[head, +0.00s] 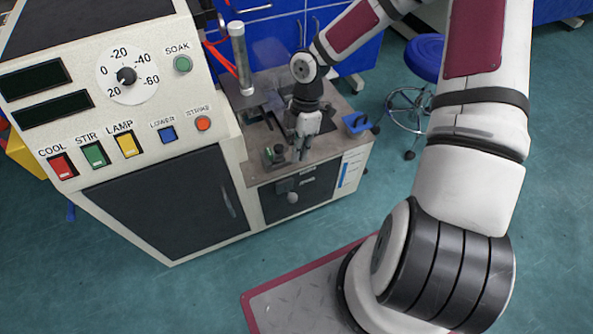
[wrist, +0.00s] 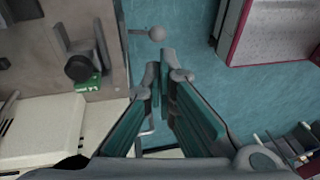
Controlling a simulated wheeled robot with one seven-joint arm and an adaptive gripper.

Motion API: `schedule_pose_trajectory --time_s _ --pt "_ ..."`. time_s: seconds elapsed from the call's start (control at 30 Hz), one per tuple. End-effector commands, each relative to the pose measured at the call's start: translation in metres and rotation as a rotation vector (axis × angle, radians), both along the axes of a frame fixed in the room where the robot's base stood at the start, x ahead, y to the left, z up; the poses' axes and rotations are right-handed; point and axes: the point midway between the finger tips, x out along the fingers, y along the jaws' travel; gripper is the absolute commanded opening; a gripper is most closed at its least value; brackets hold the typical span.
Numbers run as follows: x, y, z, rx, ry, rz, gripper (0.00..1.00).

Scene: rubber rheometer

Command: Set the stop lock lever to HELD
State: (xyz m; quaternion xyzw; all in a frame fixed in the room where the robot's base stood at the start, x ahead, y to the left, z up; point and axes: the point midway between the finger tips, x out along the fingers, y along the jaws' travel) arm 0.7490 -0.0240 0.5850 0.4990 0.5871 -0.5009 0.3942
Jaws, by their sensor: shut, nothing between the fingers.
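The stop lock lever appears to be the grey ball-ended lever (head: 292,198) at the dark front panel of the low bench unit. In the wrist view its rod and round knob (wrist: 157,33) stick out past the bench edge over the floor. No HELD marking is readable, so I cannot tell its setting. My gripper (head: 302,157) points down near the bench's front edge, above and slightly right of the lever in the head view. In the wrist view my gripper (wrist: 161,68) is shut and empty, its fingertips just below the knob in the picture and apparently apart from it.
A small black-and-green fitting (head: 274,155) stands on the bench top (head: 330,141), left of my gripper. A blue holder (head: 356,124) sits at the right edge. The control cabinet (head: 165,205) rises at left. Floor (head: 225,290) in front is clear.

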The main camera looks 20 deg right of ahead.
Motion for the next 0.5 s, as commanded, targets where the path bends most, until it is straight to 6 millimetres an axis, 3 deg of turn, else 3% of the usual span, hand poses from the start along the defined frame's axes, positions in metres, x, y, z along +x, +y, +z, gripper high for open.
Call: schedule_pose_trajectory --time_s 0.5 --pt "-0.019 0.019 -0.094 0.002 0.003 0.003 0.00"
